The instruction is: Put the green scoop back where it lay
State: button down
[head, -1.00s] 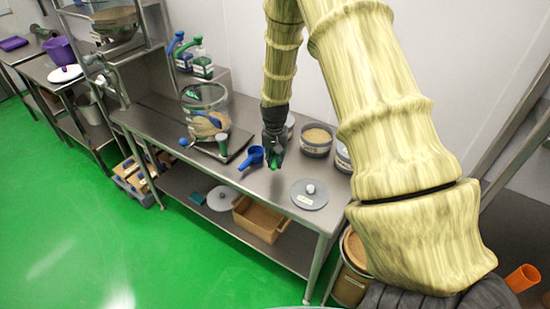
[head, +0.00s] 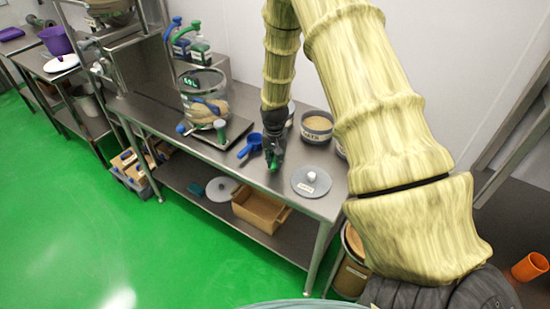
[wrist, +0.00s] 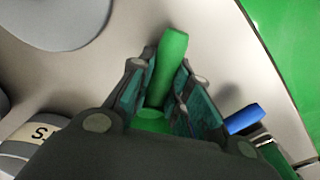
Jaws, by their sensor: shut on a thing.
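My gripper (head: 273,158) is shut on the green scoop (head: 274,167), over the steel table between a blue scoop and a grey lid. In the wrist view the scoop's green handle (wrist: 171,55) sticks out between the fingers; the rest of it is mostly hidden by the gripper. I cannot tell whether the scoop touches the table. The blue scoop (head: 250,146) lies on the table just left of my gripper, and its handle (wrist: 244,119) shows at the right of the wrist view.
The grey lid (head: 311,183) lies right of my gripper near the table's front edge. A labelled tub (head: 316,128) stands behind. A clear container (head: 203,100) stands on a scale to the left. Bare steel tabletop (head: 212,153) lies left of the blue scoop.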

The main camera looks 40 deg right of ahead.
jog(key=shift+f, duration=0.15)
jog(key=c, duration=0.6)
grip_release()
jog(key=shift+c, duration=0.2)
dwell(0.3)
jog(key=shift+r+p, duration=0.5)
jog(key=shift+r, duration=0.1)
jog(key=shift+r, duration=0.1)
notch_tip(320, 180, up, 10)
jog(key=p, duration=0.6)
jog(key=shift+s+a, duration=0.2)
dwell(0.6)
dwell(0.5)
